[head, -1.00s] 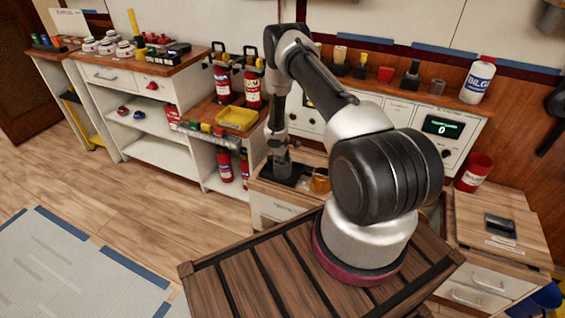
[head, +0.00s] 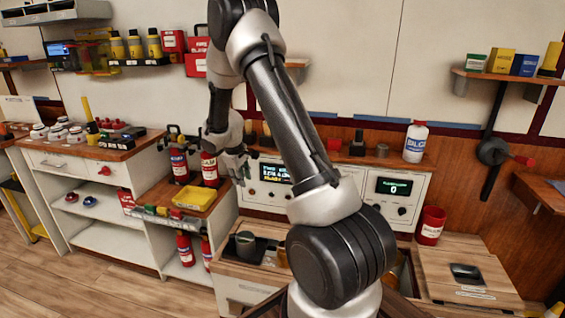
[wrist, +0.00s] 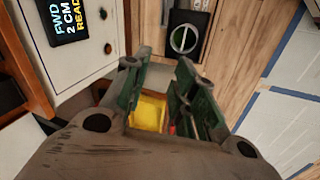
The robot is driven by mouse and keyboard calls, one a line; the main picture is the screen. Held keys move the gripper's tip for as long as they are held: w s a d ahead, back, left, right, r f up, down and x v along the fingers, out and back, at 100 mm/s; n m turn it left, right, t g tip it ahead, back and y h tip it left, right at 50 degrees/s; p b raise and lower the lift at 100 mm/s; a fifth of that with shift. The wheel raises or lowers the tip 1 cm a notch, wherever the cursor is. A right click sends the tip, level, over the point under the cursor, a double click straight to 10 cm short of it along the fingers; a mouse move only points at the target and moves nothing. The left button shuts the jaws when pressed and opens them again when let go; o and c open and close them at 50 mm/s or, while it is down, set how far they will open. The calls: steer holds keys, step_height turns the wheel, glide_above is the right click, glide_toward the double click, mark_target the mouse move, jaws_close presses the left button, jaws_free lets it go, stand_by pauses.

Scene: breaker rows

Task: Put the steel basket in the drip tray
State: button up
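The steel basket (head: 245,243) looks like a dark grey round cup. It stands upright in the black drip tray (head: 262,246) on the low counter. The wrist view shows the basket (wrist: 183,40) from above as a ring with a bar across it, inside the dark tray (wrist: 176,58). My gripper (head: 240,168) is raised above and apart from the basket, near the fire extinguishers. In the wrist view its two green-padded fingers (wrist: 166,65) are apart with nothing between them.
A yellow tray (head: 194,198) lies on the counter to the left. The display panel (head: 270,178) and a red bucket (head: 430,225) are to the right. An amber jar sits beside the drip tray.

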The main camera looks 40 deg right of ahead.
steer(key=s+a+r+m, duration=0.1)
steer(key=s+r+m, duration=0.1)
steer(key=s+r, duration=0.65)
steer(key=s+a+r+m, duration=0.1)
steer(key=s+r, duration=0.5)
steer(key=r, duration=0.6)
steer(key=s+a+r+y, duration=0.1)
steer(key=s+a+r, duration=0.1)
steer(key=s, duration=0.6)
steer(key=s+a+r+m+t+y, duration=0.1)
steer(key=s+a+r, duration=0.1)
steer(key=s, duration=0.6)
steer(key=s+a+r+m+t, duration=0.1)
steer(key=s+a+r, duration=0.1)
steer(key=s, duration=0.6)
steer(key=shift+a+y, duration=0.25)
steer(key=shift+y, duration=0.15)
